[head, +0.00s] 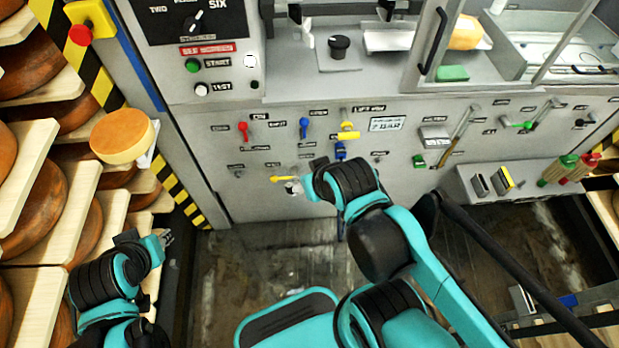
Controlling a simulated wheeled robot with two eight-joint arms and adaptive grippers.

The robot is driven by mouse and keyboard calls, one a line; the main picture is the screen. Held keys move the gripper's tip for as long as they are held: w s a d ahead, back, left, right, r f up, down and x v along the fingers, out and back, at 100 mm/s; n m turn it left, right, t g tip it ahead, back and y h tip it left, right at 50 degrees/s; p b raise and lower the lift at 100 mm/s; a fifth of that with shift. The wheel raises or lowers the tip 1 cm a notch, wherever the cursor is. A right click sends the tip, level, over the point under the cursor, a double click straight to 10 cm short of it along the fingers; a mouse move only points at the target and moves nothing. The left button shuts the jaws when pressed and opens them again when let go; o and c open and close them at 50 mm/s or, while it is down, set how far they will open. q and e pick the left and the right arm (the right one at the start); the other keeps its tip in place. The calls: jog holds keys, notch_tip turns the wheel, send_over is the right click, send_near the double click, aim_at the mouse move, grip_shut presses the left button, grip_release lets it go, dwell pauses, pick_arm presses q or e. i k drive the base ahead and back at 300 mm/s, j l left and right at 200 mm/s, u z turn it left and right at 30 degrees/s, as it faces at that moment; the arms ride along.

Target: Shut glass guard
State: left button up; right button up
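The glass guard (500,47) is at the upper right of the head view, a clear pane in a light metal frame with a black vertical handle (434,45) on its left edge. The bay to the left of that handle looks uncovered. My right gripper (293,187) is low in front of the machine's panel, by a yellow lever (283,179), well below and left of the handle. Its fingers are small and partly hidden, so contact and opening are unclear. My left gripper (167,238) is at the lower left, near the shelves and away from the guard; its fingers are too small to judge.
The grey panel (400,165) carries several coloured levers and knobs. A black knob (339,46) stands in the uncovered bay. Behind the glass are a yellow piece (466,33) and a green block (453,73). Shelves of cheese wheels (122,136) line the left side.

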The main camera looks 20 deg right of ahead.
aim_at(432, 13)
jog(key=i+l+u, duration=0.2)
jog(key=u, duration=0.2)
jog(key=i+l+u, duration=0.25)
jog(key=u, duration=0.2)
